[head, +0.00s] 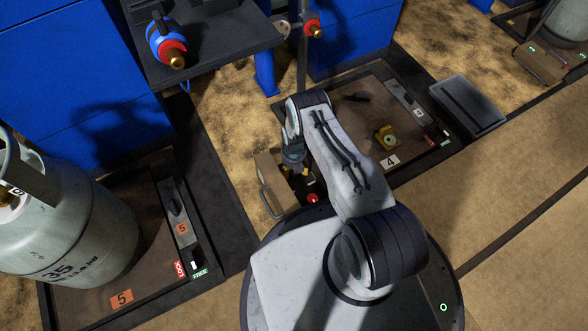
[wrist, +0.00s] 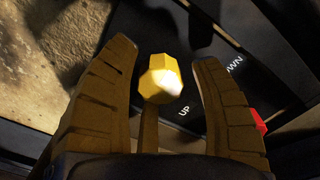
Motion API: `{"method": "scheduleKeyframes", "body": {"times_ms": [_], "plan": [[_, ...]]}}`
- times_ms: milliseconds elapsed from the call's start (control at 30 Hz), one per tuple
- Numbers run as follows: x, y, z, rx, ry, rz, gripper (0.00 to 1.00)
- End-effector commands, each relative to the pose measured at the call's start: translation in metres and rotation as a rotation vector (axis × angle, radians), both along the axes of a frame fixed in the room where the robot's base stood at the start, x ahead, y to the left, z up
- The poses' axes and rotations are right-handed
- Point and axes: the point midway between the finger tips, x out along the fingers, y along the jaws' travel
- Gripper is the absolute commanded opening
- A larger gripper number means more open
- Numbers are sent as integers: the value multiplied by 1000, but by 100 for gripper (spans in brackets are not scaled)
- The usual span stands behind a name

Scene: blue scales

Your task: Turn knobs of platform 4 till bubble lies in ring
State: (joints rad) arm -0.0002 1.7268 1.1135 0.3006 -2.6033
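Platform 4 (head: 350,120) is a dark tray marked by a white "4" label (head: 390,161). On it sits a small brass bubble level (head: 386,139) with a pale round face; the bubble is too small to place against the ring. In the wrist view a yellow faceted knob (wrist: 160,80) stands over a black plate (wrist: 215,55) lettered UP and DOWN. My gripper (wrist: 164,60) is open, one finger on each side of the knob, with gaps showing on both sides. In the head view my gripper (head: 294,168) is low at the platform's near left corner, partly hidden by my arm.
Platform 5 (head: 80,308) holds a large gas cylinder (head: 75,225) at left. A dark shelf (head: 215,50) overhangs behind. A grey lidded box (head: 466,104) lies right of platform 4.

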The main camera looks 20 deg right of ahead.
Motion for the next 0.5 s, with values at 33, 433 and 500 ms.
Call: {"method": "scheduleKeyframes", "body": {"times_ms": [33, 433, 500], "plan": [[0, 0, 0, 0, 0, 0, 63], [1, 0, 7, -1, -1, 0, 64], [1, 0, 12, 0, 0, 0, 64]]}}
